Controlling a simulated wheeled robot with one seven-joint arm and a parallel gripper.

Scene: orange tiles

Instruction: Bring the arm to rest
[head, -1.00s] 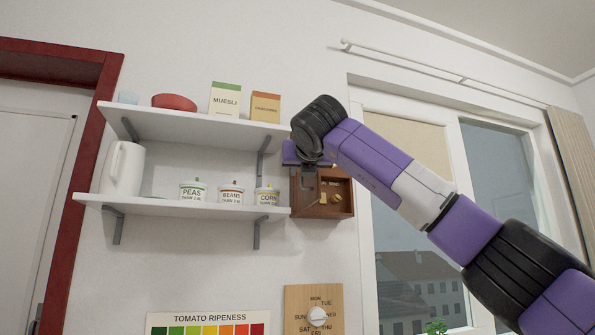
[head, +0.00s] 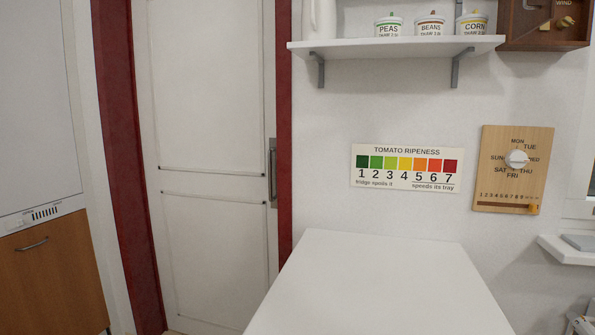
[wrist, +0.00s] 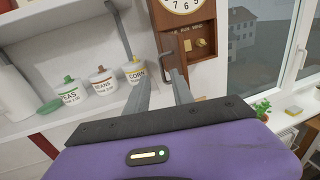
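My gripper (wrist: 161,80) shows in the wrist view, with its two grey fingers apart and nothing between them. The purple wrist housing (wrist: 180,157) fills the bottom of that view. Beyond the fingers is a wooden wall clock (wrist: 187,42) with an open lower compartment. I cannot tell how far the fingertips are from it. The arm and gripper are not in the head view.
A wall shelf (head: 400,47) holds tins of peas (head: 389,27), beans (head: 430,26) and corn (head: 471,24). A bare white table (head: 375,285) stands below the ripeness chart (head: 407,168) and weekday board (head: 513,168). A window (wrist: 262,45) is at right.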

